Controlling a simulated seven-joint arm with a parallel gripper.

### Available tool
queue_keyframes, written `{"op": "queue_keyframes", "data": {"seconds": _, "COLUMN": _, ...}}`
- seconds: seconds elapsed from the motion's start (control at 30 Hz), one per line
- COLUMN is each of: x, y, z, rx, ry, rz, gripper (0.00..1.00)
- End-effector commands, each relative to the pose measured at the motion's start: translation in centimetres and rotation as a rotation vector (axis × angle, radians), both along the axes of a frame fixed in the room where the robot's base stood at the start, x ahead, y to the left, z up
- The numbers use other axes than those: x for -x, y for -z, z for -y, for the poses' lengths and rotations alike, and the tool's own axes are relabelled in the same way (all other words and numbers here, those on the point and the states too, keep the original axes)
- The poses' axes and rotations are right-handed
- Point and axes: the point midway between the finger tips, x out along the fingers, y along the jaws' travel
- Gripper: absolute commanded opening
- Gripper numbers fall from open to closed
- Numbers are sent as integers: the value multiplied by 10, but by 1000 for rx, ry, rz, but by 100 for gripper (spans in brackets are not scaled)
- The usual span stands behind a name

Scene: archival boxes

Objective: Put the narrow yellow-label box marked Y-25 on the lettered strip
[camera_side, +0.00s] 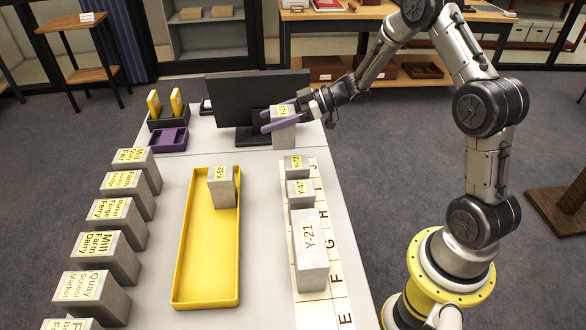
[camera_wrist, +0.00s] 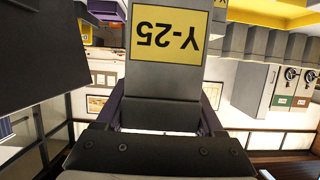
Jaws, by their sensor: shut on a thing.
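The narrow grey box marked Y-25 (camera_side: 284,133) has a yellow label and is held near the far right end of the table, in front of the dark monitor. In the wrist view the Y-25 box (camera_wrist: 165,75) shows its label upside down between the fingers. My gripper (camera_side: 277,117), with purple fingers, is shut on it. The lettered strip (camera_side: 341,290) runs along the right of the table, with E, F, G, H and J readable. The held box is beyond the strip's J end. Its height above the table is hard to tell.
On the strip stand boxes Y-72 (camera_side: 293,165), Y-47 (camera_side: 299,193) and Y-21 (camera_side: 311,250). A yellow tray (camera_side: 207,275) holds another box (camera_side: 222,187). Several labelled boxes line the left edge. A monitor (camera_side: 255,95) and a purple holder (camera_side: 168,140) stand at the far end.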

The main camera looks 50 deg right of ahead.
Motion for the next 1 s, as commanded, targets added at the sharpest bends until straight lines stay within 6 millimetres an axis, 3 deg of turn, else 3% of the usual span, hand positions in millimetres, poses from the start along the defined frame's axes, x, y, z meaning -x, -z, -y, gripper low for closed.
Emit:
{"op": "queue_keyframes", "data": {"seconds": 0.1, "x": 1, "y": 6, "z": 24, "rx": -1, "ry": 6, "rz": 2, "gripper": 0}}
{"op": "queue_keyframes", "data": {"seconds": 0.2, "x": 2, "y": 11, "z": 34, "rx": -1, "ry": 7, "rz": 0, "gripper": 0}}
{"op": "queue_keyframes", "data": {"seconds": 0.5, "x": 3, "y": 60, "z": 35, "rx": -3, "ry": 4, "rz": -1, "gripper": 0}}
{"op": "queue_keyframes", "data": {"seconds": 1.0, "x": 3, "y": 109, "z": 35, "rx": -2, "ry": 5, "rz": 1, "gripper": 0}}
